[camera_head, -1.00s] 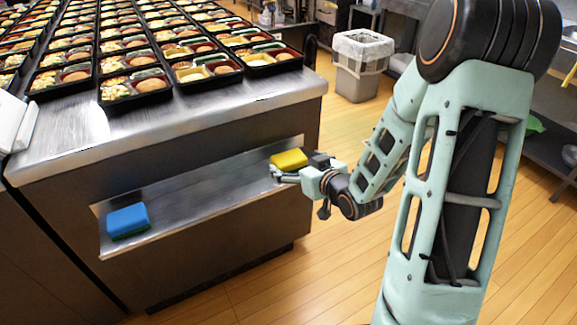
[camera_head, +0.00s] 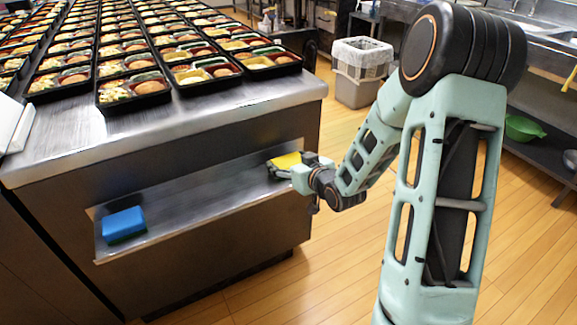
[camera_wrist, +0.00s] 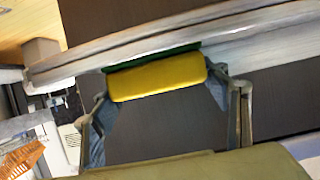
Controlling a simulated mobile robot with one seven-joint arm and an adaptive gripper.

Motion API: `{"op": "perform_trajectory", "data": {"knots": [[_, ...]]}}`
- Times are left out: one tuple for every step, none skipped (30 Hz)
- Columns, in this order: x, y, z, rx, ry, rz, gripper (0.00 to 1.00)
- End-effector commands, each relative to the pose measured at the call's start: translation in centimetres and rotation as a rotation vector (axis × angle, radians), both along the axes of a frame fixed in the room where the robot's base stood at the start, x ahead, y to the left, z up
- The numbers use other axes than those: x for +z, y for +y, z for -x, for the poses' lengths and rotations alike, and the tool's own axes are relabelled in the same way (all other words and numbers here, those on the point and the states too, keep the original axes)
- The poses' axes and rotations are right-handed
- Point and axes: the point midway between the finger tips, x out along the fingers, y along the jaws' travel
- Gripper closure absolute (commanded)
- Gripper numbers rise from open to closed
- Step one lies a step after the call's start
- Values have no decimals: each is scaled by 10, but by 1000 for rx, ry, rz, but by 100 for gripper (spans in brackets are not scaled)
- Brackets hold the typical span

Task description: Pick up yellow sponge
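The yellow sponge (camera_head: 285,161) with a green layer is at the right end of the metal shelf on the counter's side. In the wrist view the sponge (camera_wrist: 158,77) lies across the space between my fingertips, yellow side facing the camera. My gripper (camera_head: 292,164) is at the sponge, reaching in from the right. In the wrist view my gripper (camera_wrist: 160,90) has its fingers spread wide, one at each end of the sponge. The fingertips are very close to its ends; firm contact is not clear. The sponge looks level with the shelf edge.
A blue sponge (camera_head: 124,225) lies at the left end of the shelf (camera_head: 190,195). Rows of bento trays (camera_head: 134,90) cover the counter (camera_head: 160,125) above. A lined trash bin (camera_head: 362,72) stands behind, right of the counter. The wooden floor in front is clear.

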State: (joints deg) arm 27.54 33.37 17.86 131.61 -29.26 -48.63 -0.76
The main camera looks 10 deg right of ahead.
Motion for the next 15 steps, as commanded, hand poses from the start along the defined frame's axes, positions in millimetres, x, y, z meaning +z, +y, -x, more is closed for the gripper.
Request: {"op": "perform_trajectory", "data": {"knots": [[0, 0, 0, 0, 0, 0, 44], [0, 0, 0, 0, 0, 0, 47], [0, 0, 0, 0, 0, 0, 48], [0, 0, 0, 0, 0, 0, 48], [0, 0, 0, 0, 0, 0, 48], [0, 0, 0, 0, 0, 0, 48], [0, 0, 0, 0, 0, 0, 48], [0, 0, 0, 0, 0, 0, 48], [0, 0, 0, 0, 0, 0, 48], [1, 0, 0, 0, 0, 0, 48], [2, 0, 0, 0, 0, 0, 48], [4, 0, 0, 0, 0, 1, 48], [5, 0, 0, 0, 0, 1, 48], [8, 0, 0, 0, 0, 1, 48], [11, 0, 0, 0, 0, 0, 48]]}}
